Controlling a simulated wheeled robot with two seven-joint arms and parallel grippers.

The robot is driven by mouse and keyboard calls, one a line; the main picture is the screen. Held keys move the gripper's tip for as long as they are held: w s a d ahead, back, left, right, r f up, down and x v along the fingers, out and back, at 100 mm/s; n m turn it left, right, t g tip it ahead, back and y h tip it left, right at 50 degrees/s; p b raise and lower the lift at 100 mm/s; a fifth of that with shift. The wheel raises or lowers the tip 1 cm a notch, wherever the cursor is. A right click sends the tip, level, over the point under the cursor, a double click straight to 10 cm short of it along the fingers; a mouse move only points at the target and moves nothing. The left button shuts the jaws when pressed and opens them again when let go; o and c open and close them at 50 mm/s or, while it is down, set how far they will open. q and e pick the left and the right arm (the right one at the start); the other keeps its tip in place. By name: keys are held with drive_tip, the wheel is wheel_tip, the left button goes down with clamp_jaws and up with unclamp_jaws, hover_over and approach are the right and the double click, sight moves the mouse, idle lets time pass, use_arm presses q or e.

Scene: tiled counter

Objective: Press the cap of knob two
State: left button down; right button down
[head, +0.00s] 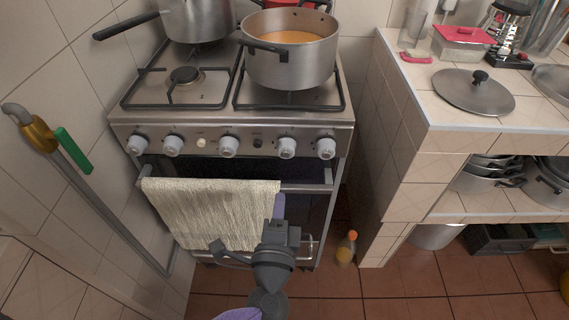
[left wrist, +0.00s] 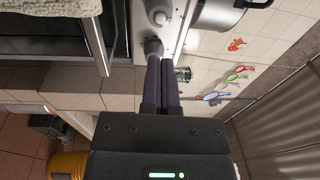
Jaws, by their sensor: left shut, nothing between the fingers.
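From the left, the second knob (head: 173,146) stands between the first knob (head: 137,145) and the middle knob (head: 228,146). The fourth knob (head: 287,148) and rightmost knob (head: 326,148) are to the right. My left gripper (head: 279,204) is shut and empty, below the panel near the towel's right edge. In the left wrist view its fingers (left wrist: 163,63) overlap a grey knob (left wrist: 153,46); contact cannot be told. My right gripper is not seen.
A towel (head: 205,210) hangs on the oven handle (head: 310,188). A pot of orange liquid (head: 290,65) and another pot (head: 198,18) stand on the stove. The tiled counter (head: 405,110) is at right. A bottle (head: 346,248) stands on the floor.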

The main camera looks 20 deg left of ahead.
sight(286, 156)
use_arm(q)
drive_tip(key=x, duration=0.9)
drive_tip(key=shift+w+b, duration=0.1)
drive_tip(key=shift+b, duration=0.2)
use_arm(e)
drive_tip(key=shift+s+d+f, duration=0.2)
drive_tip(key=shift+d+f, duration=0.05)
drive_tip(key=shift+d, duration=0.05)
